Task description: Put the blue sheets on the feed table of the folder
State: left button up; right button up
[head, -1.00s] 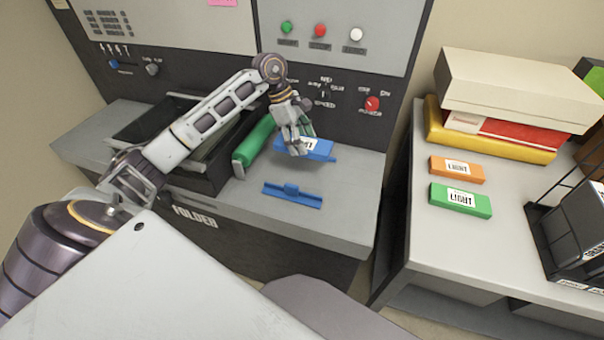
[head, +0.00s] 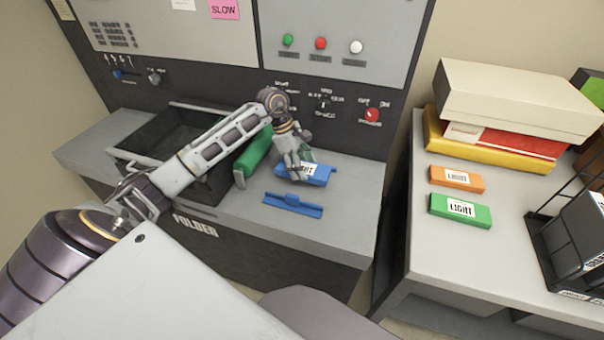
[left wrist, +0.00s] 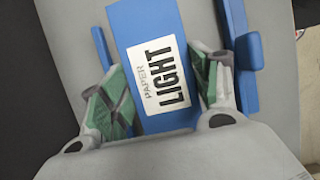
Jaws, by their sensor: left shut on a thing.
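The blue sheets (head: 318,178) are a blue pack with a white label that reads PAPER LIGHT in the left wrist view (left wrist: 150,25). My left gripper (head: 299,173) is shut on the pack, one green-padded finger on each side of it. The pack is over the grey feed table (head: 345,222) of the folder, between two blue guides. The near guide (head: 293,205) is clear in the head view; a guide also shows at the right in the left wrist view (left wrist: 247,62). I cannot tell whether the pack touches the table. My right gripper is out of view.
The folder's control panel (head: 335,105) rises behind. A side table at right holds an orange pack (head: 457,179), a green pack (head: 460,210), stacked boxes and a black rack.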

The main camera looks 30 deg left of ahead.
pick_arm(q)
jog(key=shift+f, duration=1.8)
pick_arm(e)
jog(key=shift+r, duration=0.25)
pick_arm(q)
jog(key=shift+f, duration=0.2)
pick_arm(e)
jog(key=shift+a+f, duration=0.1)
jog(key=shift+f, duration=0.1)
pick_arm(q)
jog(key=o, duration=1.2)
jog(key=shift+r, duration=0.15)
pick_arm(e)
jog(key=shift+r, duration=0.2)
pick_arm(q)
jog(key=v, duration=1)
jog(key=shift+a+r+b, duration=0.2)
jog(key=shift+r+b, duration=0.05)
jog(key=shift+b, duration=0.05)
jog(key=shift+s+a+r, duration=0.1)
jog(key=shift+a+r, duration=0.15)
jog(key=shift+r, duration=0.4)
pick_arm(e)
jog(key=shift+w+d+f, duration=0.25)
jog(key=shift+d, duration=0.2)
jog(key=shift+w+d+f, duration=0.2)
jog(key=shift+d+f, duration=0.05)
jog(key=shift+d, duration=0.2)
